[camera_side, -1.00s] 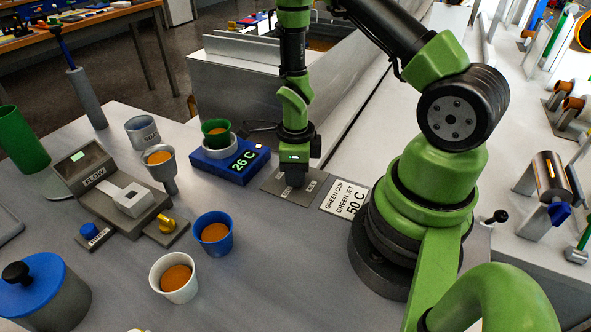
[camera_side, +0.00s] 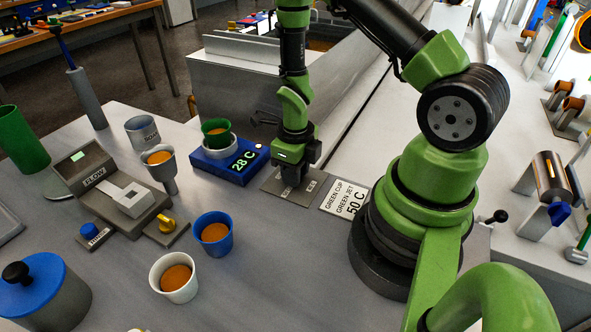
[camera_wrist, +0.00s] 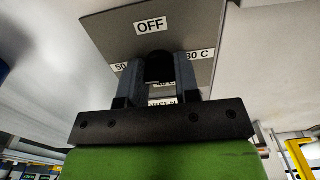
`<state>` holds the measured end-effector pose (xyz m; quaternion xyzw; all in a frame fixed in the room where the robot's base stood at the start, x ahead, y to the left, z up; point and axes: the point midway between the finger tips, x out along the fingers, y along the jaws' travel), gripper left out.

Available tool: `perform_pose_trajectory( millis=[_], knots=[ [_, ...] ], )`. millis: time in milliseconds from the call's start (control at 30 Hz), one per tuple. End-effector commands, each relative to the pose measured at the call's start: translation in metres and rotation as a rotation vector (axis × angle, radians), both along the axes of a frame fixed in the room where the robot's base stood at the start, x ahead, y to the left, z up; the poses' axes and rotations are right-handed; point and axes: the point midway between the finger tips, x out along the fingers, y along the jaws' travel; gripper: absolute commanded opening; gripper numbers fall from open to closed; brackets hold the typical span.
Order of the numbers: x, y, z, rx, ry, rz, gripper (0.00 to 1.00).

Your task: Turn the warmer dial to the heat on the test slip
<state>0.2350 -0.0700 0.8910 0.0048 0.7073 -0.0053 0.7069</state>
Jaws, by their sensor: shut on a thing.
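My gripper (camera_side: 291,178) points down over the grey dial plate (camera_side: 272,184) and is shut on the dial, which it mostly hides in the side view. In the wrist view the dark dial (camera_wrist: 159,68) sits between the two fingers. The plate there (camera_wrist: 200,22) carries OFF, 50 and 30 C labels, with other labels partly hidden. The test slip (camera_side: 345,198) reads GREEN CUP, GREEN JET, 50 C. The blue warmer (camera_side: 212,170) shows 28 C and holds a green cup (camera_side: 216,131) of orange liquid. I cannot tell where the dial points.
A blue cup (camera_side: 212,234) and a white cup (camera_side: 176,277) of orange liquid stand in front. The flow unit (camera_side: 125,197), with a yellow knob (camera_side: 166,224), stands left of them. A blue-lidded pot (camera_side: 45,290) is at the front left. Bare table lies front centre.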

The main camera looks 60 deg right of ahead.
Motion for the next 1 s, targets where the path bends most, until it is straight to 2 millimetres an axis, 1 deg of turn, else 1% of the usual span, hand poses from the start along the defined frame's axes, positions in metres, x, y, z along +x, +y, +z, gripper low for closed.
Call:
perform_pose_trajectory(
  millis=[233,267,300,367,633,733,867,1000],
  knots=[
    [0.0,0.0,0.0,0.0,-0.001,-0.004,0.06],
    [0.0,0.0,0.0,0.0,-0.001,-0.004,0.34],
    [0.0,0.0,0.0,0.0,0.0,-0.003,0.43],
    [0.0,0.0,0.0,0.0,0.0,-0.003,0.55],
    [0.0,0.0,0.001,0.0,-0.001,-0.001,0.55],
    [0.001,0.0,0.006,0.0,-0.002,-0.002,0.55],
    [0.001,0.0,0.021,-0.001,-0.005,-0.002,0.55],
    [0.001,0.0,0.046,-0.002,-0.007,-0.002,0.55]
  ],
)
